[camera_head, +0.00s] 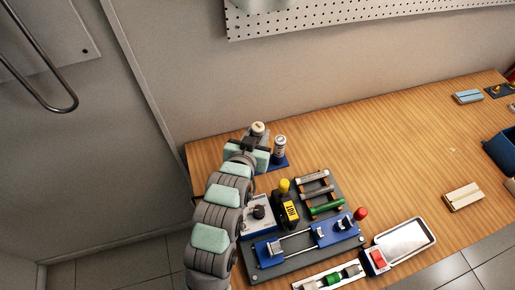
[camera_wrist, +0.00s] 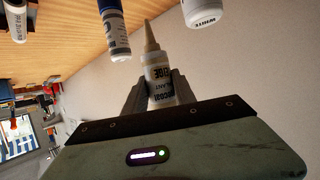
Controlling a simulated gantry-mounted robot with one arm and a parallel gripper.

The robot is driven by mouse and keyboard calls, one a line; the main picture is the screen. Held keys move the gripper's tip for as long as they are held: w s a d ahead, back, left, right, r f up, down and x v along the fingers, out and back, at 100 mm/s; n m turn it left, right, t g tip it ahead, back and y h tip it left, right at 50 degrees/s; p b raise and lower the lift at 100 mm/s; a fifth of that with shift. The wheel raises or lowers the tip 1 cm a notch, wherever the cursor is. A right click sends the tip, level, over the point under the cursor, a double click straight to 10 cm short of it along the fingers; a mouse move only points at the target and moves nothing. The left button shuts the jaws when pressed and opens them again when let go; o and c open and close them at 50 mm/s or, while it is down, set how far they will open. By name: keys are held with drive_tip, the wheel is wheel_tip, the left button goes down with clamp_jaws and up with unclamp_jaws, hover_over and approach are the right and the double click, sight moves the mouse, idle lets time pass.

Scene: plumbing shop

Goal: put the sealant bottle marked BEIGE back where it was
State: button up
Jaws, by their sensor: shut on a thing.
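My gripper (camera_wrist: 152,90) is shut on a white sealant bottle (camera_wrist: 159,74) with a tapered beige nozzle, seen in the wrist view. Its label is only partly readable, so I cannot confirm the colour word. In the head view my gripper (camera_head: 256,142) is over the table's back left corner. A pale round top (camera_head: 258,128) shows just beyond it; I cannot tell whether it is the held bottle. A white bottle (camera_head: 280,146) stands to the right on a blue base (camera_head: 279,163). The wrist view also shows a bottle marked WHITE (camera_wrist: 203,12) and a blue-and-white bottle (camera_wrist: 115,32).
Another white container (camera_wrist: 17,20) is at the wrist view's left edge. The table's back middle (camera_head: 370,130) is clear.

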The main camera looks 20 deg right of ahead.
drive_tip(key=shift+f, duration=3.35)
drive_tip(key=shift+f+b, duration=0.6)
drive_tip(key=shift+b, duration=0.05)
drive_tip(key=shift+f, duration=0.1)
drive_tip(key=o, duration=0.7)
drive_tip(key=shift+f, duration=0.1)
